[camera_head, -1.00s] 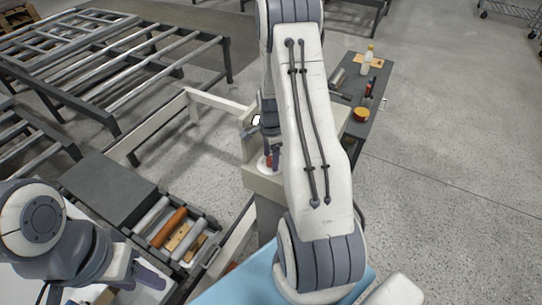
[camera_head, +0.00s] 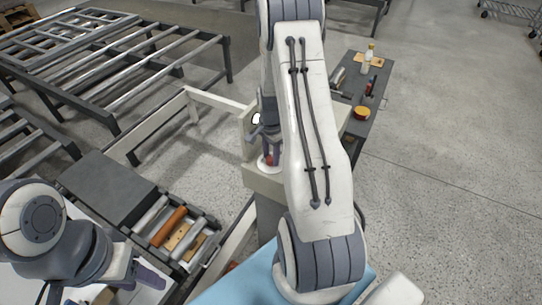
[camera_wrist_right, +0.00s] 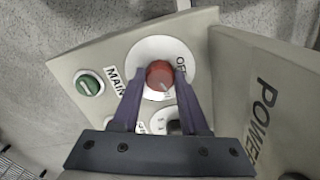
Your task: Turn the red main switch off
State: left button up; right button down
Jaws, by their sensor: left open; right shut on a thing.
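The red main switch (camera_wrist_right: 160,75) is a round knob on a white disc, on a cream panel (camera_wrist_right: 90,55) marked MAIN. The word OFF shows at the disc's upper right; the marking below the knob is partly hidden. A pale line on the knob points down and slightly right. My right gripper (camera_wrist_right: 159,78) is shut on the knob, one finger on each side. In the head view the knob (camera_head: 267,160) shows small and red below my right gripper (camera_head: 270,151), partly covered by the fingers. My left gripper (camera_head: 150,279) is open and empty at the lower left.
A green knob (camera_wrist_right: 89,85) sits left of the switch, and another dial (camera_wrist_right: 174,126) is partly hidden below. A side plate marked POWER (camera_wrist_right: 262,105) stands close on the right. A roller tray (camera_head: 178,232) lies near my left arm.

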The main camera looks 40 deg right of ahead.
aim_at(271, 158)
jog(key=n, duration=0.3)
jog(key=shift+n, duration=0.4)
jog(key=n+b, duration=0.1)
jog(key=n, duration=0.2)
jog(key=shift+n, duration=0.3)
jog(key=n, duration=0.3)
jog(key=shift+d+r+n, duration=0.1)
jog(key=shift+n, duration=1.8)
jog(key=shift+c, duration=2.1)
grip_release()
notch_tip(271, 158, up, 10)
jog(key=b, duration=0.2)
jog(key=shift+r, duration=0.2)
